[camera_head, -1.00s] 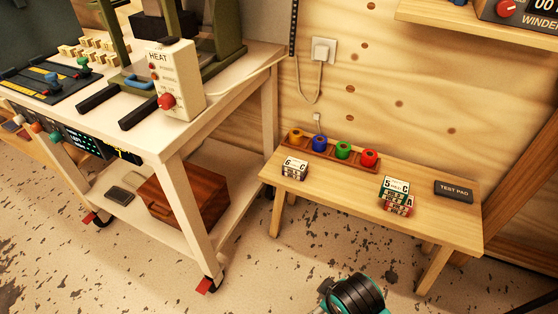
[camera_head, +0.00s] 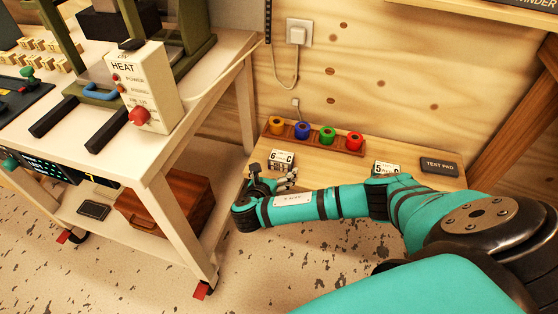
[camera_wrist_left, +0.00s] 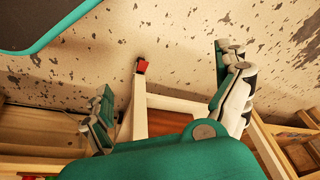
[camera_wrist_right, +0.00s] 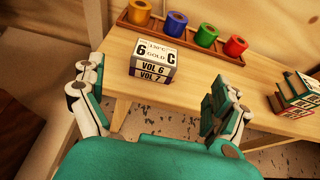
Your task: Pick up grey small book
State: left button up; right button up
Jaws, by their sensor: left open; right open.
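A small stack of grey-and-white labelled books (camera_head: 281,160) sits at the left end of the low wooden bench. In the right wrist view the stack (camera_wrist_right: 153,62) shows a white top and spines marked VOL 6 and VOL 7. My right gripper (camera_head: 273,182) is at the bench's front left, just in front of the stack. In the right wrist view its open fingers (camera_wrist_right: 157,80) stand left and right of the stack, nearer the camera, with nothing between them. My left gripper (camera_wrist_left: 165,80) is open and empty above the floor and a white table leg; it is outside the head view.
A rack (camera_head: 315,140) of coloured rolls stands behind the stack. A second book stack (camera_head: 386,168), partly hidden by my arm, and a dark test pad (camera_head: 439,166) lie farther right on the bench (camera_wrist_right: 262,72). A white workbench (camera_head: 140,165) with a heat unit stands left.

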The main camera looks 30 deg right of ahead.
aim_at(282, 156)
jog(key=b+x, duration=0.1)
jog(key=x, duration=0.4)
jog(key=shift+w+d+f+b, duration=0.15)
jog(key=shift+d+f+b, duration=0.05)
jog(key=shift+b, duration=0.1)
pick_arm(q)
jog(key=v, duration=0.6)
pick_arm(e)
jog(key=shift+w+d+f, duration=0.2)
jog(key=shift+w+d, duration=0.1)
jog(key=shift+w, duration=0.05)
jog(key=shift+w+d+f+b, duration=0.2)
jog(key=shift+b, duration=0.2)
jog(key=b+x, duration=0.1)
jog(key=x, duration=0.1)
jog(key=shift+w+d+f, duration=0.1)
jog(key=shift+w+f, duration=0.15)
jog(key=shift+b+x, duration=0.45)
jog(key=shift+x, duration=0.4)
pick_arm(q)
jog(key=w+t, duration=0.1)
jog(key=w, duration=0.1)
jog(key=w+d+t, duration=0.1)
jog(key=w+t, duration=0.1)
jog(key=w, duration=0.1)
jog(key=shift+w+d+f+h, duration=0.2)
jog(key=shift+w+h, duration=0.05)
jog(key=shift+h, duration=0.05)
pick_arm(e)
jog(key=shift+r, duration=0.1)
